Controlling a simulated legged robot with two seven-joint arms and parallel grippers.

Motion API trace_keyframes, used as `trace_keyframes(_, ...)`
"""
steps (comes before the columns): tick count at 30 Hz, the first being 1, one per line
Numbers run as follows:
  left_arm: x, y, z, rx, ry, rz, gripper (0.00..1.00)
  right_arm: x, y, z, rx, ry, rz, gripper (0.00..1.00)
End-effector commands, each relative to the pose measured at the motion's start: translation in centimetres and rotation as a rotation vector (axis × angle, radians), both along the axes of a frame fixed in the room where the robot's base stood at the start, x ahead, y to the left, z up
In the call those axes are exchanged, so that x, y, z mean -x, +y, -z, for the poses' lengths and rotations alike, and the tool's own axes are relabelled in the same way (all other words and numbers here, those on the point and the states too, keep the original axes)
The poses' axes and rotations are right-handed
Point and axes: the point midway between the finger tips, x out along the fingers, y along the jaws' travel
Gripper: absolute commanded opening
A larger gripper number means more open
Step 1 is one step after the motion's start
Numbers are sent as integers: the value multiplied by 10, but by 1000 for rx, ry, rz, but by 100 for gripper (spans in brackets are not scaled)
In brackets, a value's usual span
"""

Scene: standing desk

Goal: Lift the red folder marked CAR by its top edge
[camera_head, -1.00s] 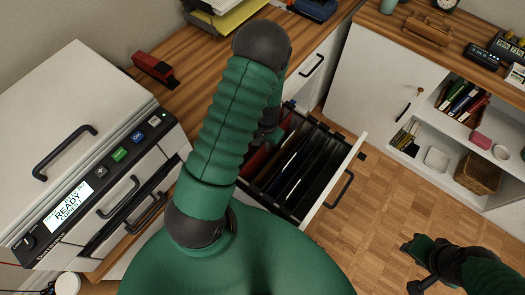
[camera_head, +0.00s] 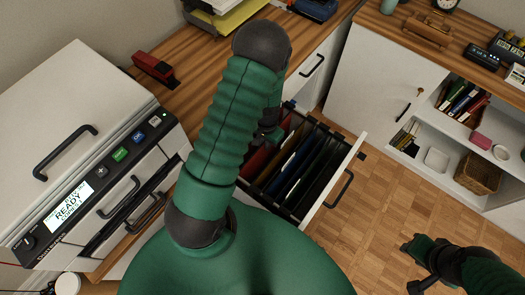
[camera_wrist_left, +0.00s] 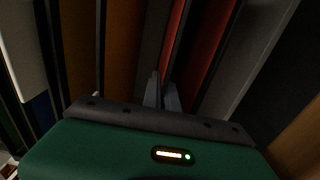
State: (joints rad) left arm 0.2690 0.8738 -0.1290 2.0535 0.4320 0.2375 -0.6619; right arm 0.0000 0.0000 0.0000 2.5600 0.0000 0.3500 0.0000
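Red folders hang at the left end of the open drawer (camera_head: 325,185); one red folder (camera_head: 258,157) shows beside my left arm in the head view. In the left wrist view, a narrow red folder (camera_wrist_left: 173,35) is just beyond the fingertips and a broader red one (camera_wrist_left: 208,45) is to its right. No CAR marking is legible. My left gripper (camera_wrist_left: 162,88) points down among the folders, its two grey fingers close together. Whether a folder edge is between them is unclear. My right gripper (camera_head: 415,262) is low over the floor, away from the drawer.
Blue (camera_head: 291,168) and dark folders fill the drawer's right part, with orange-brown ones (camera_wrist_left: 115,45) left in the wrist view. A printer (camera_head: 85,140) stands left. A red stapler (camera_head: 152,68) lies on the desk. A white shelf unit (camera_head: 385,80) is right; wooden floor lies between.

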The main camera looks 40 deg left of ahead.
Motion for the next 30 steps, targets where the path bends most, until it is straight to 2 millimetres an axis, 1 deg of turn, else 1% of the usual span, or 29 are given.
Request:
trace_keyframes(1,3,-2,2,4,7,1,0,0,0,1,0,0,0,33)
trace_keyframes(11,3,-2,1,4,8,1,0,0,0,0,0,0,0,33)
trace_keyframes(14,2,-1,-4,4,6,0,0,0,0,-1,0,0,0,33)
trace_keyframes(16,2,-1,-11,3,5,0,0,0,0,-4,0,0,0,33)
trace_keyframes(20,1,-1,-35,0,0,2,0,0,0,-10,0,0,0,33)
trace_keyframes(30,0,0,-116,0,-2,1,0,0,0,-30,0,0,0,33)
